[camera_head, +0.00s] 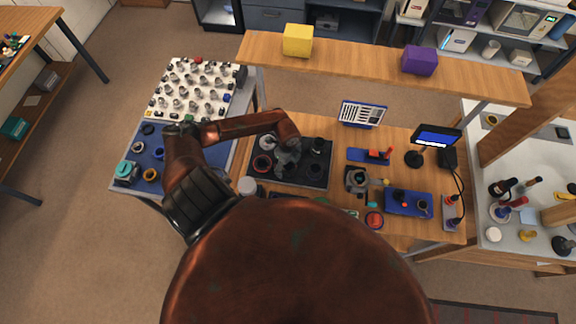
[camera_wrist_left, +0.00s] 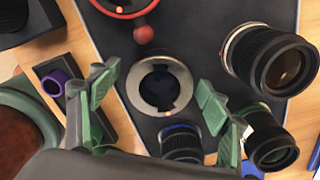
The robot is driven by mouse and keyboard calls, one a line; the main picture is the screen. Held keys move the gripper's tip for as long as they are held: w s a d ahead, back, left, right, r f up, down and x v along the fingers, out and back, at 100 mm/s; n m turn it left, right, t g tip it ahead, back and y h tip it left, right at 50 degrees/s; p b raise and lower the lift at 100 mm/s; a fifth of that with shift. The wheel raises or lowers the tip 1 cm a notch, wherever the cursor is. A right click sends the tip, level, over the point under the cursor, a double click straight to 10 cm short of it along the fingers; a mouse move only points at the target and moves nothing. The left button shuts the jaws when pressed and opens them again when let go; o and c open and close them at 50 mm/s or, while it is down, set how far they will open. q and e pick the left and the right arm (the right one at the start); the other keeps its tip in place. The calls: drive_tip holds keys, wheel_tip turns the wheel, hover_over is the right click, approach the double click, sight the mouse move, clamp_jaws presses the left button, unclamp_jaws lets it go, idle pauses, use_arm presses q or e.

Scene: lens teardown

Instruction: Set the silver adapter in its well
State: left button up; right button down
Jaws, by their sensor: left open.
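A silver ring with a dark centre, which looks like the silver adapter (camera_wrist_left: 136,91), lies flat on the dark mat (camera_wrist_left: 199,20) in the left wrist view. My left gripper (camera_wrist_left: 158,92) is open, its green-padded fingers on either side of the ring with gaps to it. In the head view my left gripper (camera_head: 288,154) hangs over the black mat (camera_head: 314,180) and hides part of it. I cannot tell whether the ring sits in a well. My right gripper is not in view.
A red ring (camera_wrist_left: 146,34) lies close behind the adapter. Black lenses (camera_wrist_left: 262,55) stand to its right, and a blue-ringed one (camera_wrist_left: 181,142) sits in front. A block with a purple ring (camera_wrist_left: 54,83) is at left. A blue tray (camera_head: 368,156) is farther right.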

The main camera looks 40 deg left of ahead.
sight(288, 166)
use_arm(q)
wheel_tip(288, 166, up, 12)
idle(0.5)
